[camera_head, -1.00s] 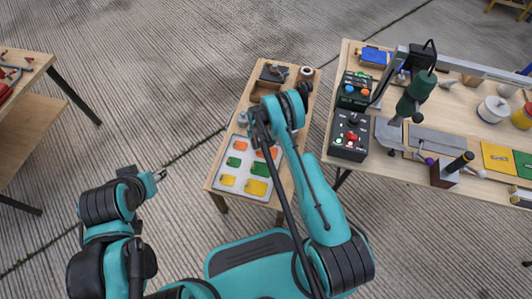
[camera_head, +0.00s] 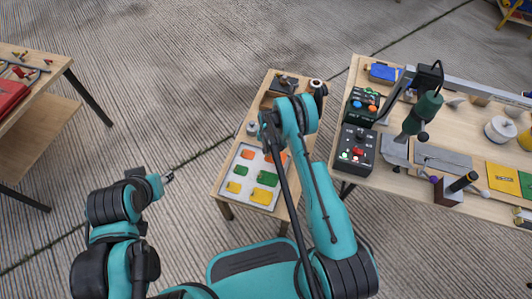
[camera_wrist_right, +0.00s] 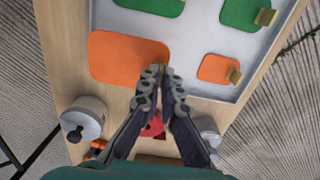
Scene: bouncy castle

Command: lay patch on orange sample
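The large orange patch (camera_wrist_right: 122,58) is at the tray's lower left corner in the right wrist view. It covers the tray rim there and looks raised. My right gripper (camera_wrist_right: 163,72) has its fingertips close together on the tab at the patch's right edge. In the head view my right arm partly hides this patch (camera_head: 278,157) and the gripper. A small orange patch (camera_wrist_right: 216,68) lies in the tray (camera_wrist_right: 210,35). My left gripper (camera_head: 168,177) hangs away from the tables, too small to judge. I cannot make out an orange sample.
Green patches (camera_head: 267,178) and yellow patches (camera_head: 261,196) also lie in the tray. The right table holds control boxes (camera_head: 355,150), a green-handled press (camera_head: 422,108), a yellow panel (camera_head: 503,178) and a green panel. A metal pot (camera_wrist_right: 85,118) stands beside the tray.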

